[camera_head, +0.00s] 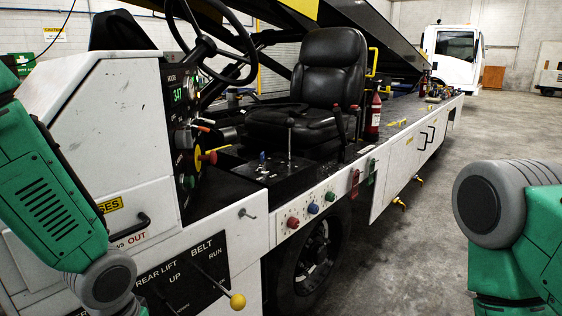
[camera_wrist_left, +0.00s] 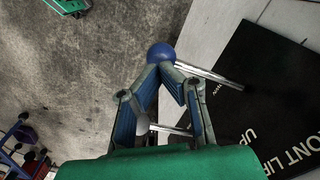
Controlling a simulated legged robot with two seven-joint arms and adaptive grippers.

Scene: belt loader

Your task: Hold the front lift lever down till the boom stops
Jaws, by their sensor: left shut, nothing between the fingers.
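In the left wrist view, the front lift lever is a metal rod (camera_wrist_left: 212,76) with a blue ball knob (camera_wrist_left: 160,53). It sticks out from a black panel (camera_wrist_left: 245,85) whose visible words read "FRONT LIFT" and "UP". My left gripper (camera_wrist_left: 166,72) is shut and empty, its fingertips right at the blue knob. I cannot tell whether they touch it. A second metal rod (camera_wrist_left: 172,129) shows between the fingers. In the head view my left arm comes in at the left edge, its gripper out of frame. My right arm shows at the right edge, its gripper out of view.
The loader's side has a "REAR LIFT" and "BELT" panel (camera_head: 184,277) with a yellow-knobbed lever (camera_head: 237,301). A black seat (camera_head: 327,75) and steering wheel (camera_head: 211,37) are above. The raised dark boom (camera_head: 372,32) slopes behind the seat. Concrete floor (camera_head: 420,225) is clear to the right.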

